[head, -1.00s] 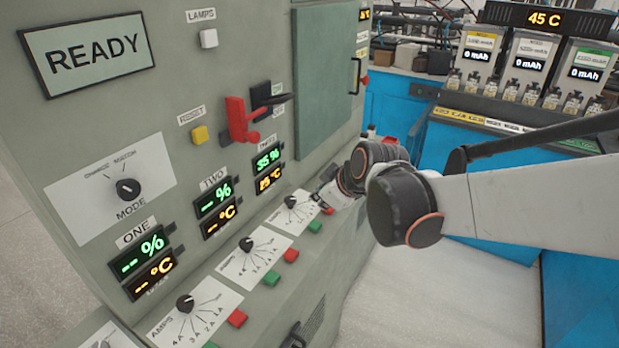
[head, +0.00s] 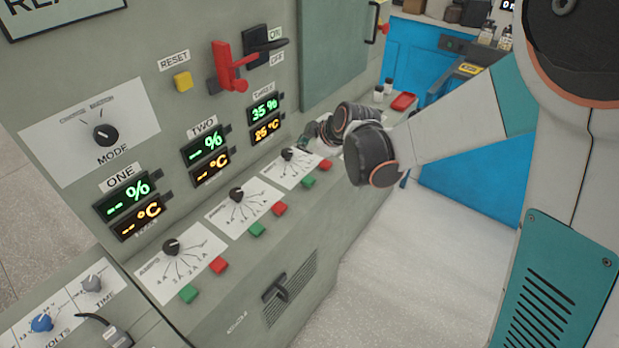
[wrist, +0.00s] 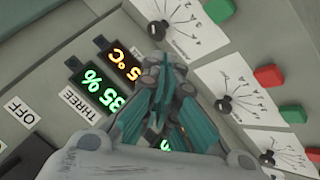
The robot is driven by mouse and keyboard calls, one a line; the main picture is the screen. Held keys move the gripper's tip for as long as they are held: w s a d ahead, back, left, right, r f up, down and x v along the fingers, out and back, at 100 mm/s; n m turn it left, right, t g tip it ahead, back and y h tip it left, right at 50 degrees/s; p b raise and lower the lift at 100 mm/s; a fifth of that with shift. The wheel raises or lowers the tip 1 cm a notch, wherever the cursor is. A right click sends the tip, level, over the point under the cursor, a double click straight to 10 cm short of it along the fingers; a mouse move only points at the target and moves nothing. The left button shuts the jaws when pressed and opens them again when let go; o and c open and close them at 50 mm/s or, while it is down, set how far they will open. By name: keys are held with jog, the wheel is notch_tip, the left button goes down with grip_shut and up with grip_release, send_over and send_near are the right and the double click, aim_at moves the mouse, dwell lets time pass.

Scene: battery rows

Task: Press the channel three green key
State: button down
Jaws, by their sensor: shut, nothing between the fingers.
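The channel three green key (head: 308,181) is a small green block on the sloping ledge below the channel three dial (head: 287,155). A red key (head: 325,165) is beside it. The green key also shows at the top of the wrist view (wrist: 220,10). My gripper (head: 303,145) is shut and empty, close to the channel three dial and apart from the green key. In the wrist view its teal fingers (wrist: 163,75) are together and cover part of the channel three displays (wrist: 95,88). The head view does not show its fingertips clearly.
Channel two's red key (head: 280,209) and green key (head: 257,230) lie nearer along the ledge, then channel one's. A red tray (head: 403,101) is beyond my gripper. The floor alongside is clear.

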aim_at(306, 181)
jog(key=shift+f, duration=0.1)
notch_tip(306, 181, down, 9)
jog(key=b, duration=0.6)
jog(key=shift+r, duration=0.2)
jog(key=shift+f+b, duration=0.1)
jog(key=shift+b, duration=0.25)
dwell(0.8)
jog(key=shift+f+b, duration=0.3)
jog(key=shift+f+b, duration=0.35)
jog(key=shift+f, duration=0.1)
dwell(0.7)
jog(key=shift+r, duration=0.1)
jog(key=shift+r+p, duration=0.6)
jog(key=shift+r, duration=0.2)
jog(key=shift+r, duration=0.1)
